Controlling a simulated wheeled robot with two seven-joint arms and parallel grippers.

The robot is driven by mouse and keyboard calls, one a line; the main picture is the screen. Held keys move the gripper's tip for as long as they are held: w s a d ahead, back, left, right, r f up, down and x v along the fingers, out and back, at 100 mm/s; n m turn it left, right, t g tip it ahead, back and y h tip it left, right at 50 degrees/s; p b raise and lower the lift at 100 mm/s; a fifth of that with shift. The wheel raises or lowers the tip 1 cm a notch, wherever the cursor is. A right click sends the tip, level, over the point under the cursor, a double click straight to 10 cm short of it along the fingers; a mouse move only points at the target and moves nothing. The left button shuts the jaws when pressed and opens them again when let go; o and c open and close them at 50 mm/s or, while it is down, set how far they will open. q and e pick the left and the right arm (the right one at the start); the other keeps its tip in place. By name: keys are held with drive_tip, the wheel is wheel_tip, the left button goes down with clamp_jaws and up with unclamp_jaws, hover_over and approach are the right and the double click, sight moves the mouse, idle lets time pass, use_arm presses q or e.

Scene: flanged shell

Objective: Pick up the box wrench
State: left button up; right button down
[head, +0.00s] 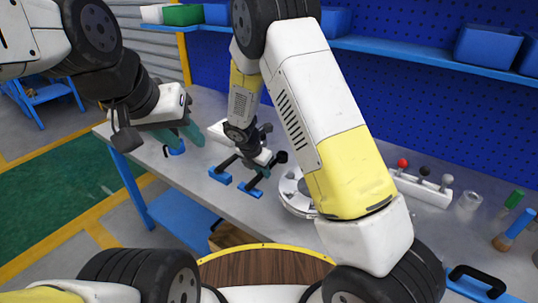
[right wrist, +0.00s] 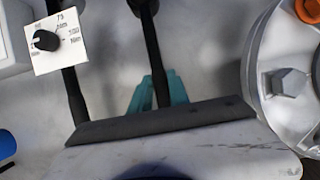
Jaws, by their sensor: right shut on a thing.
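The box wrench, a dark bar with a round black end (head: 281,157), is at my right gripper (head: 263,168) above the workbench. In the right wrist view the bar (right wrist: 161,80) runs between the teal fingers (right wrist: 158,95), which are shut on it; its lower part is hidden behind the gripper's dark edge. A second dark tool (head: 226,163) lies just left of it; the right wrist view shows a dark bar there with a white dial plate (right wrist: 55,42) marked in Nm. My left gripper (head: 180,134) is open and empty, over the bench's left end.
A round metal flanged part (head: 293,193) with bolts stands right of the wrench, partly hidden by my right arm. Blue supports (head: 220,175) sit under the tools. A block with knobs (head: 425,188) and a brush (head: 514,230) are farther right. Blue bins (head: 488,46) line the shelf.

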wheel_tip(320, 180, up, 10)
drive_tip(key=c, duration=1.8)
unclamp_jaws()
clamp_jaws()
